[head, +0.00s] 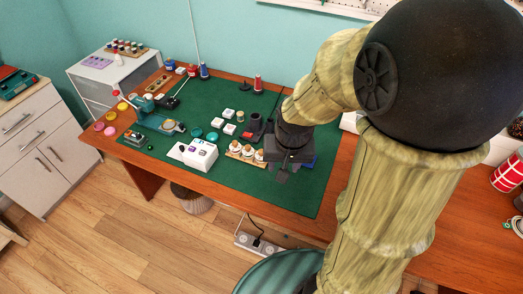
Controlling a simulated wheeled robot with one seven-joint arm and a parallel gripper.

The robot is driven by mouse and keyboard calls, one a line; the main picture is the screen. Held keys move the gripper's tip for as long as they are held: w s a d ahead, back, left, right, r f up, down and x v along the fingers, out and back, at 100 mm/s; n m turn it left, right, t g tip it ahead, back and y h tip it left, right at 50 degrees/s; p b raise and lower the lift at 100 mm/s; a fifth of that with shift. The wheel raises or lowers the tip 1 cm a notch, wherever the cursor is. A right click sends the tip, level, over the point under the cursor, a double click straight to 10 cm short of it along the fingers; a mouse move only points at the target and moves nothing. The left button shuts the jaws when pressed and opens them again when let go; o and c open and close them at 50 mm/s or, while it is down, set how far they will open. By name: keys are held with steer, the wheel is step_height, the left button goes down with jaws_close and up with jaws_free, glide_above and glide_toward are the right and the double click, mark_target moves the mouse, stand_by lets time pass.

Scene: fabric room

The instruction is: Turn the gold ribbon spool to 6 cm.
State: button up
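A small wooden rack (240,156) with several small white and orange-brown spools (247,149) stands near the front edge of the green mat. They are too small for me to tell which one is the gold ribbon spool, and I cannot read any scale or length marks. My gripper (283,173) points down over the mat just right of the rack. It looks apart from the left and middle spools; I cannot tell whether it touches the rightmost one (259,155). Its fingers are small and dark, and their opening is unclear. My arm hides part of the mat behind it.
A white box with buttons (201,156) stands left of the rack. Behind are white blocks (229,114), a dark cup-like holder (255,125) and a red thread spool (258,85). The mat's front right (300,198) is clear.

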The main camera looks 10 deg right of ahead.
steer(key=w+f+m+g+b, duration=0.1)
steer(key=w+f+m+b, duration=0.15)
steer(key=w+m, duration=0.45)
steer(key=w+f+m+b, duration=0.1)
steer(key=w+m+b, duration=0.4)
steer(key=w, duration=0.5)
steer(key=m+g+b, duration=0.2)
steer(key=m+b, duration=0.2)
steer(key=m, duration=0.7)
glide_above(261, 151)
step_height(261, 151, down, 3)
steer(key=shift+w+d+r+m, duration=0.2)
steer(key=shift+w+d+m, duration=0.15)
steer(key=shift+m, duration=0.35)
steer(key=f, duration=0.5)
steer(key=f+b, duration=0.1)
steer(key=f, duration=0.5)
steer(key=f+b, duration=0.1)
steer(key=f, duration=0.5)
steer(key=shift+s+a+f, duration=0.2)
steer(key=shift+s+a, duration=0.05)
steer(key=shift+s, duration=0.05)
steer(key=shift+c, duration=0.4)
jaws_close()
steer(key=shift+r+n+p, duration=0.15)
steer(key=shift+n+p, duration=0.15)
